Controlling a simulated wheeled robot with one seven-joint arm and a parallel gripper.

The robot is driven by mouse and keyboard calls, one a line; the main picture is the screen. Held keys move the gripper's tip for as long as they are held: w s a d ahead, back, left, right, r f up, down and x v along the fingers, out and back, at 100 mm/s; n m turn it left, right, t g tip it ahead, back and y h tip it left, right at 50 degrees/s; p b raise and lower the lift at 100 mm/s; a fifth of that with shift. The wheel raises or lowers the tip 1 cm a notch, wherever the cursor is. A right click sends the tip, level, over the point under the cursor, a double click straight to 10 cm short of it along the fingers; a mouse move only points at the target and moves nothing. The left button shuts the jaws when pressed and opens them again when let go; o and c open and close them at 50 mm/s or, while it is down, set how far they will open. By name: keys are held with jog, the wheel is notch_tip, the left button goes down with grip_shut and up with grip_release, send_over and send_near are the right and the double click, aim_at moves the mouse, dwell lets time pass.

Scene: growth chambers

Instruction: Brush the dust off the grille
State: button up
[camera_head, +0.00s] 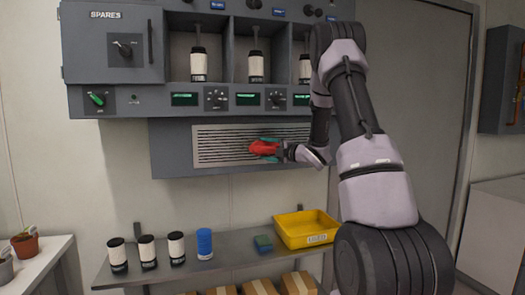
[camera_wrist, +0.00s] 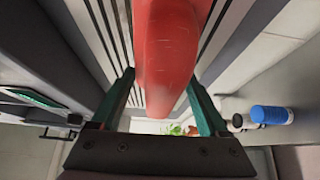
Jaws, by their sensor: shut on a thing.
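The grille (camera_head: 217,146) is a pale slatted panel under the chamber cabinet; its slats also show in the wrist view (camera_wrist: 103,28). My gripper (camera_head: 270,149) is at the right-centre of the grille, its green fingers closed on a red rounded thing (camera_head: 261,147), which looks like the brush's handle. In the wrist view the red thing (camera_wrist: 166,55) sits between the two fingers (camera_wrist: 160,88), over the slats. No bristles show. I cannot tell whether it touches the grille. No dust is clear on the slats at this size.
Below, a shelf (camera_head: 222,256) carries several dark-capped white canisters (camera_head: 147,252), a blue cylinder (camera_head: 204,243), a green block (camera_head: 263,244) and a yellow tray (camera_head: 305,241). The cabinet (camera_head: 125,70) with knobs and displays overhangs the grille. The space between grille and shelf is clear.

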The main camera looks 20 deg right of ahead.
jog(key=d, duration=0.6)
jog(key=shift+w+d, duration=0.15)
jog(key=shift+d, duration=0.25)
jog(key=shift+a, duration=0.45)
jog(key=shift+w+a+r, duration=0.1)
jog(key=shift+a, duration=0.7)
jog(key=shift+c, duration=1.2)
jog(key=shift+a, duration=9.1)
jog(key=shift+r, duration=1.1)
jog(key=d, duration=1.7)
jog(key=shift+d, duration=0.3)
